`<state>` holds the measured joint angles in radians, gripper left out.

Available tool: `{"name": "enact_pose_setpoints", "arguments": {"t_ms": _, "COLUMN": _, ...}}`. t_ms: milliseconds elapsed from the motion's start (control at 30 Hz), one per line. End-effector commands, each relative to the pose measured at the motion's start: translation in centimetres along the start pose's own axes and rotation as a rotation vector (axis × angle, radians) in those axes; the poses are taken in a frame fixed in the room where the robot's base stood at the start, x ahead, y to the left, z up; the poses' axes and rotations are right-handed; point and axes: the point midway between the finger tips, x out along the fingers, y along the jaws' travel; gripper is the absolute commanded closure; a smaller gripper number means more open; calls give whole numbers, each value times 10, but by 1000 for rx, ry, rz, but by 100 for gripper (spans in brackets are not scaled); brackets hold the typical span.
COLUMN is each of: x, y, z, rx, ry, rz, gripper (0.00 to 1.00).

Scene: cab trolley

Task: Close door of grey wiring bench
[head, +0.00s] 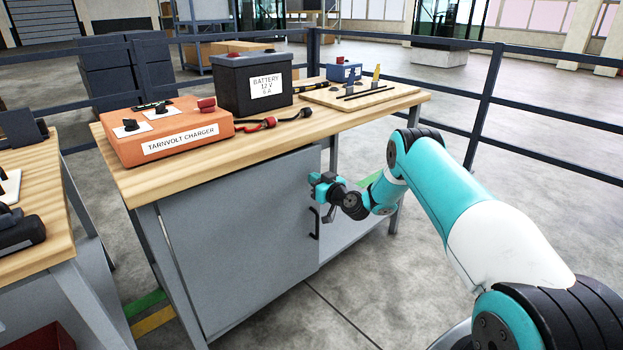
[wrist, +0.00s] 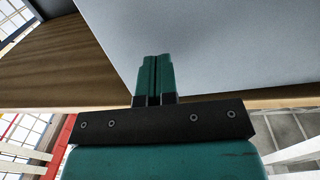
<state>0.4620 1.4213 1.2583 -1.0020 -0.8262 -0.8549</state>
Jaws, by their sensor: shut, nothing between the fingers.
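The grey wiring bench (head: 360,214) has a wooden top and a grey door (head: 235,235) on its front. A dark upright handle (head: 315,222) sits near the door's right edge. The door lies nearly in line with the bench front; I cannot tell whether a small gap remains. My gripper (head: 318,180) is at the door's right edge, just above the handle. In the wrist view its two teal fingers (wrist: 155,78) are together and empty, pointing at a plain grey panel (wrist: 225,45). I cannot tell whether they touch it.
On the bench top stand an orange charger (head: 165,132), a black battery (head: 250,85) and a wooden board (head: 360,95). Another wooden-topped bench (head: 40,200) stands at the left. A dark railing (head: 485,105) runs behind. The floor in front of the door is clear.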

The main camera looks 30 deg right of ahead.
Motion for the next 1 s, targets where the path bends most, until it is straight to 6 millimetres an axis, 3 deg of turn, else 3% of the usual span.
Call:
{"name": "enact_pose_setpoints", "arguments": {"t_ms": 200, "x": 13, "y": 0, "z": 0, "rx": 1, "ry": 0, "rz": 0, "gripper": 100}}
{"name": "enact_pose_setpoints", "arguments": {"t_ms": 567, "x": 15, "y": 0, "z": 1, "rx": 0, "ry": 0, "rz": -3, "gripper": 100}}
{"name": "enact_pose_setpoints", "arguments": {"t_ms": 1000, "x": 53, "y": -1, "z": 4, "rx": -3, "ry": 3, "rz": -89, "gripper": 100}}
